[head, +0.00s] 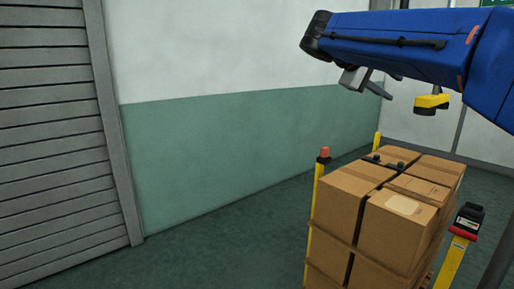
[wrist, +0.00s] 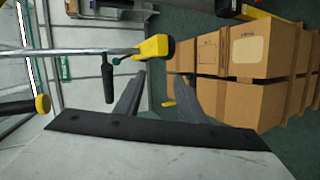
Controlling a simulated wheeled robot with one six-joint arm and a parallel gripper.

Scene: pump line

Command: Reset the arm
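My gripper (head: 368,86) hangs under the end of my blue arm, at the upper right of the head view. It is raised above and behind the stack of cartons. In the wrist view my gripper (wrist: 160,78) shows two grey fingers spread apart. Nothing is held between them. My arm reaches in from the right edge of the head view, roughly level.
Strapped cartons (head: 400,222) stand at the lower right, also at the right of the wrist view (wrist: 245,90). Yellow posts (head: 318,195) flank them. A yellow-and-black fitting (head: 432,101) shows below my arm. A grey shutter (head: 55,140) is left. The floor (head: 235,250) between is clear.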

